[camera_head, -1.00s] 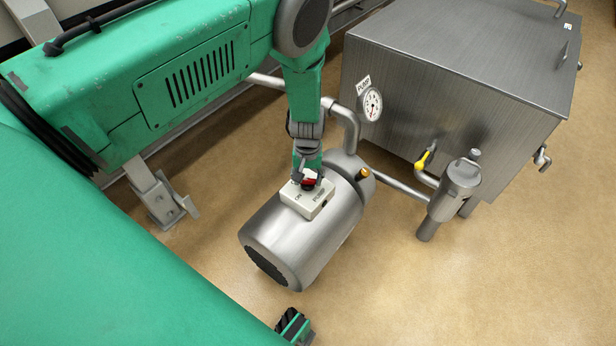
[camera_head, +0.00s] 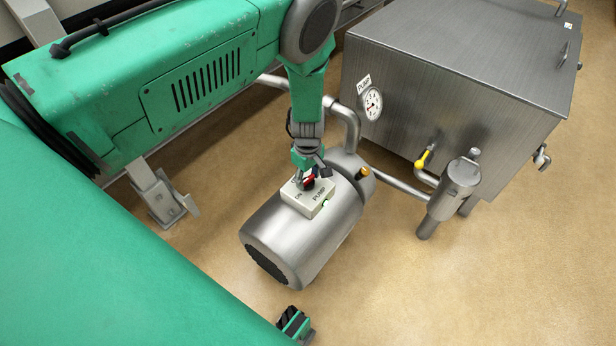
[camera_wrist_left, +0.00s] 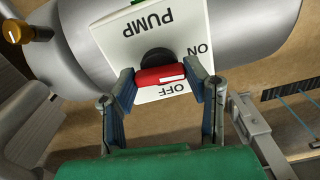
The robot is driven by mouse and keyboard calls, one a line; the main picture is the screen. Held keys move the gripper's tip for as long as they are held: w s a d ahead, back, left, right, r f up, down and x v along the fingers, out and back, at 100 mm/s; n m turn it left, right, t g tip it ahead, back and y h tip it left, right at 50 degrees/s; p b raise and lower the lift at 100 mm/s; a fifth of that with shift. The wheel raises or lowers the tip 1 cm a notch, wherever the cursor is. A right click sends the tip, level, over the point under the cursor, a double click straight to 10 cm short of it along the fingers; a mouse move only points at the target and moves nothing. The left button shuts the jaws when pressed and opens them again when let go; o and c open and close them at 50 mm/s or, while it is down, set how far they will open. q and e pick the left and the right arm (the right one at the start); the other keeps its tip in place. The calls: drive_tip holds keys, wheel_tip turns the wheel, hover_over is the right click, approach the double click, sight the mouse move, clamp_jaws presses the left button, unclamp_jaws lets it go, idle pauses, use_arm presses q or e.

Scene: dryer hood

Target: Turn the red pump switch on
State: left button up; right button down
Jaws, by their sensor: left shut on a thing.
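The red pump switch (camera_head: 309,183) is a knob on a white box labelled PUMP, ON and OFF (camera_head: 303,201), which sits on top of the steel pump (camera_head: 305,235). My left gripper (camera_head: 306,177) reaches down onto it from above. In the left wrist view, the two fingers of my left gripper (camera_wrist_left: 161,79) are shut on the red switch (camera_wrist_left: 160,75), one at each end. Its white mark lies at the right end, on the side of the ON lettering.
A large steel tank (camera_head: 450,80) with a pressure gauge (camera_head: 373,104) stands at the upper right. A yellow-handled valve (camera_head: 423,158) and a steel canister (camera_head: 460,180) are beside it. Pipes join the pump and the tank. The floor at lower right is clear.

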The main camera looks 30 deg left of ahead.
sight(309, 178)
use_arm(q)
drive_tip(key=shift+d+n, duration=0.1)
drive_tip(key=shift+n, duration=0.5)
drive_tip(key=shift+w, duration=0.1)
drive_tip(key=o, duration=1.1)
drive_tip(key=shift+o, duration=0.2)
wheel_tip(309, 178, up, 12)
